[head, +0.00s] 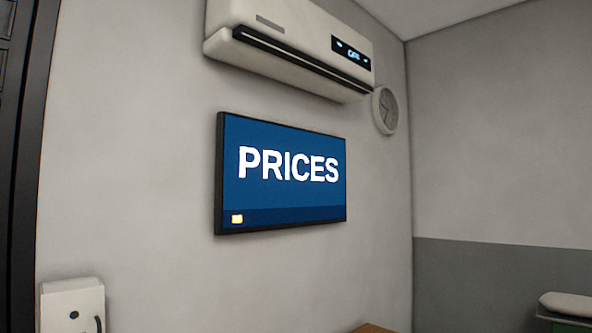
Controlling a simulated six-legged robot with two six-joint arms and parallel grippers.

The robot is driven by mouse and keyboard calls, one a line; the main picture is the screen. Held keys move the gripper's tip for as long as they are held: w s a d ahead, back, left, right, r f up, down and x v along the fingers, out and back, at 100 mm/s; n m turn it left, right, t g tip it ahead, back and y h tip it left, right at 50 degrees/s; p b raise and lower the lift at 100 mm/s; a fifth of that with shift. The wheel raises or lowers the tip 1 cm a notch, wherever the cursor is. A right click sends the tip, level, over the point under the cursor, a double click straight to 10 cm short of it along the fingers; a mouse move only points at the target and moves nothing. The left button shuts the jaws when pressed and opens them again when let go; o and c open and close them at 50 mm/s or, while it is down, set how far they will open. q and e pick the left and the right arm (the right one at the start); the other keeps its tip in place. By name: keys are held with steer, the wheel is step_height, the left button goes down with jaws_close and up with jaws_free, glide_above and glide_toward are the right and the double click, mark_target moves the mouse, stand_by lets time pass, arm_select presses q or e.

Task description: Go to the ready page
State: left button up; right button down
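A wall screen (283,205) with a black frame hangs on the light grey wall, near the middle of the head view. It shows the word "PRICES" in white on a blue page. A small orange-yellow square sits at the lower left of the page, on a darker blue band. The word "ready" does not show on the screen. Neither of my grippers is in view.
A white air conditioner (290,45) with a lit display is mounted above the screen. A round clock (385,110) hangs to its right. A white box (72,305) is at the lower left, beside a dark frame (30,160). A brown surface (372,328) shows at the bottom.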

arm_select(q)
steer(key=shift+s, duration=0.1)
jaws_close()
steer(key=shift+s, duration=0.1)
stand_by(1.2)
